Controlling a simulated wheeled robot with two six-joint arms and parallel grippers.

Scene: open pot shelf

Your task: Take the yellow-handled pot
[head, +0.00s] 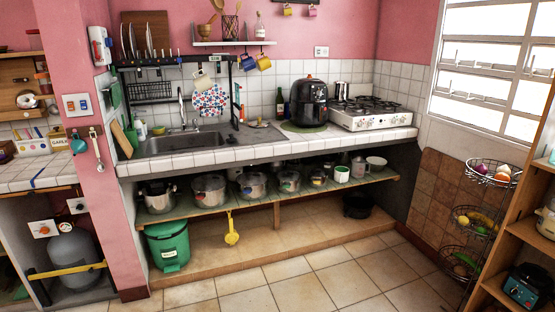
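Several silvery lidded pots stand in a row on the open shelf (262,200) under the counter. From the left there is a pot with dark handles (159,198), a wider pot (209,190), and another pot (252,186). Smaller pots (289,181) stand further right, one with a yellowish patch (318,177). At this size I cannot tell which pot has yellow handles. A yellow scoop-like item (231,229) hangs from the shelf's front edge. Neither of my grippers is in view.
The tiled counter (270,152) overhangs the shelf. A green bin (168,246) stands below its left end. The tiled floor in front (300,285) is clear. A tiered wire basket (475,220) and wooden shelving stand at right.

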